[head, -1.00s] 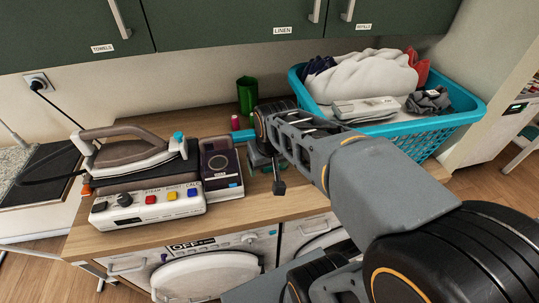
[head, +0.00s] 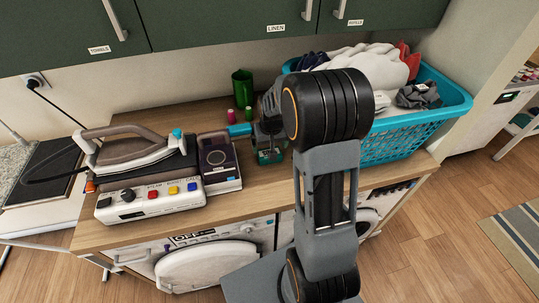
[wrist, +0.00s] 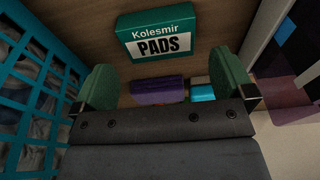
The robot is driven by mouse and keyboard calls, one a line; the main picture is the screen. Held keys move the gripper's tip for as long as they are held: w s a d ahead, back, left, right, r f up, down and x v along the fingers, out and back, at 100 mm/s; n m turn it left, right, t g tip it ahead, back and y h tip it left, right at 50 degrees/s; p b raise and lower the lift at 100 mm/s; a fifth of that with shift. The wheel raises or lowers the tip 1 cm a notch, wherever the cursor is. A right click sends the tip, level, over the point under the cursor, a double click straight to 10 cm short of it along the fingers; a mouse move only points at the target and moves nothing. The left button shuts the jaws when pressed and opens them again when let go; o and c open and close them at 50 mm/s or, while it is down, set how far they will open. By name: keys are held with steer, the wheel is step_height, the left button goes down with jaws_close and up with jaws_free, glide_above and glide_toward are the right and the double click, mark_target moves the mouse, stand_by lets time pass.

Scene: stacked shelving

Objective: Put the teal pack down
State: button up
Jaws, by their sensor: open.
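The teal pack (wrist: 160,38), with a white "Kolesmir PADS" label, appears to rest on the wooden countertop. My gripper (wrist: 166,80) is open. Its two green finger pads stand on either side, apart from the pack, with nothing visible clamped between them. In the head view my wrist is just above and behind the pack, and the fingers are mostly hidden by my arm.
A turquoise laundry basket (head: 402,135) of clothes stands right of my gripper. A steam iron (head: 135,150) on its base and a dark device (head: 219,163) stand left. Behind are a green cup (head: 242,84) and small spools (head: 231,117). Green cupboards (head: 230,20) hang above.

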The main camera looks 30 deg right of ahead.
steer(key=shift+w+d+f+p, duration=0.15)
steer(key=shift+f+p, duration=0.1)
steer(key=shift+f, duration=0.75)
steer(key=shift+w+f+p, duration=0.2)
steer(key=shift+f+p, duration=0.05)
steer(key=shift+f, duration=0.7)
steer(key=shift+w+d+f+p, duration=0.15)
steer(key=shift+f+p, duration=0.1)
steer(key=shift+f, duration=0.75)
steer(key=shift+a, duration=0.1)
steer(key=c, duration=0.7)
steer(key=shift+r, duration=0.1)
